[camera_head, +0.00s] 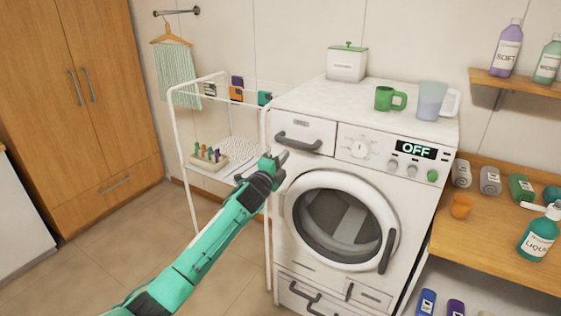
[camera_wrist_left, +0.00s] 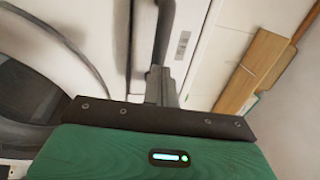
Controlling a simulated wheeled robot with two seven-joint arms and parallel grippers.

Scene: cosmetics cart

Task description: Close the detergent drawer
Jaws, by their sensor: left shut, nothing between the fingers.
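The white washing machine (camera_head: 420,200) stands in the middle of the head view. Its detergent drawer (camera_head: 318,126) is at the upper left of the front, with a dark bar handle (camera_head: 298,142). The drawer front looks nearly flush with the panel; I cannot tell if a small gap remains. My left gripper (camera_head: 281,157) is shut and empty, just below the handle's left end. In the left wrist view the shut fingers (camera_wrist_left: 160,85) point along the drawer front, close to the handle (camera_wrist_left: 165,30); contact is unclear. My right gripper is not in view.
The round door (camera_head: 342,222) below looks shut. A green mug (camera_head: 390,99), a pitcher (camera_head: 431,101) and a white box (camera_head: 346,64) stand on top. A white wire rack (camera_head: 184,130) is close at the left. A wooden shelf (camera_head: 480,230) with bottles is at the right.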

